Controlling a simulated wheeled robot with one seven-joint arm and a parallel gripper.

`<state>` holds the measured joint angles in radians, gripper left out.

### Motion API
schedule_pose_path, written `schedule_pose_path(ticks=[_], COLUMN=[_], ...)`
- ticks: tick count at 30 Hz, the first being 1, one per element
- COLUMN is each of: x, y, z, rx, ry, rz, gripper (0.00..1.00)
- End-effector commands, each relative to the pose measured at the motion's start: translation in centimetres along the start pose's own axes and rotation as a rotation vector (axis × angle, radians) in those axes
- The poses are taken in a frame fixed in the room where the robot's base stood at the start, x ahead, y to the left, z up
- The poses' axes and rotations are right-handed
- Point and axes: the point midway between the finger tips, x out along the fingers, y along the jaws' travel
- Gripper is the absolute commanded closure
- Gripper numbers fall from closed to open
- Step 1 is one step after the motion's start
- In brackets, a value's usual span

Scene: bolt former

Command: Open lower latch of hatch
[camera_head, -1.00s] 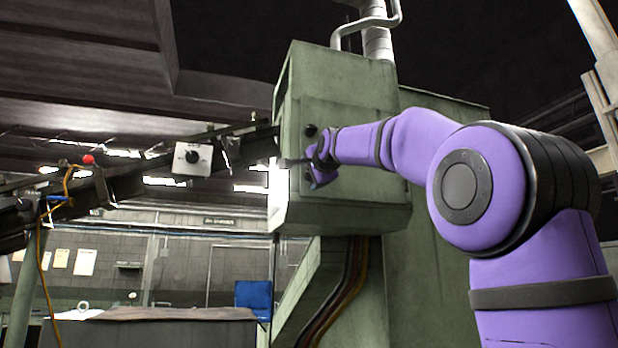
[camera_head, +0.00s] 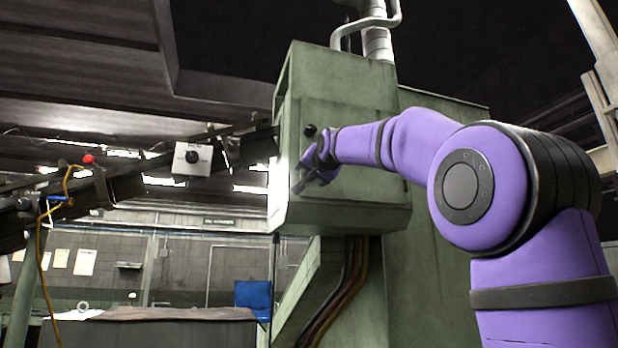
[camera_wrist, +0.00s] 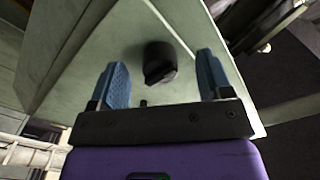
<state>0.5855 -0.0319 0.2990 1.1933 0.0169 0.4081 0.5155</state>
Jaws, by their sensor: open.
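The hatch is the green front panel (camera_head: 355,125) of a box-shaped housing in the head view. A black round latch (camera_head: 310,130) sits near its upper left edge, above my gripper. My gripper (camera_head: 301,185) is in front of the panel's lower left part, angled down and left, and hides what is behind it. In the wrist view my gripper (camera_wrist: 161,68) is open, with its two blue fingers apart. A black knob-like latch with a raised ridge (camera_wrist: 159,64) shows between the fingers on the green surface. I cannot tell whether the fingers touch it.
A white control box with a dial (camera_head: 192,158) hangs left of the housing. Dark cables (camera_head: 345,285) run down below the housing. A sloping dark conveyor beam (camera_head: 130,183) with a red button (camera_head: 89,159) is at the left. The space below and left of my gripper looks clear.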

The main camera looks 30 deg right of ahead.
Motion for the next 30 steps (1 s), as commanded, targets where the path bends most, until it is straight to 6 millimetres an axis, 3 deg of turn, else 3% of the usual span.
schedule_pose_path(ticks=[1, 9, 11, 16, 24, 30], x=[0.00, 0.00, 0.00, 0.00, 0.00, 0.01], y=[0.00, 0.00, 0.00, 0.00, -0.02, 0.04], z=[0.00, 0.00, 0.00, 0.00, 0.02, -0.01], rx=[0.000, 0.001, 0.001, 0.064, 0.367, 0.482], ry=[0.000, 0.000, 0.000, 0.000, 0.000, 0.000], rz=[0.000, 0.000, 0.000, 0.000, 0.000, 0.001], gripper=[0.28, 0.90, 1.00, 1.00, 1.00, 1.00])
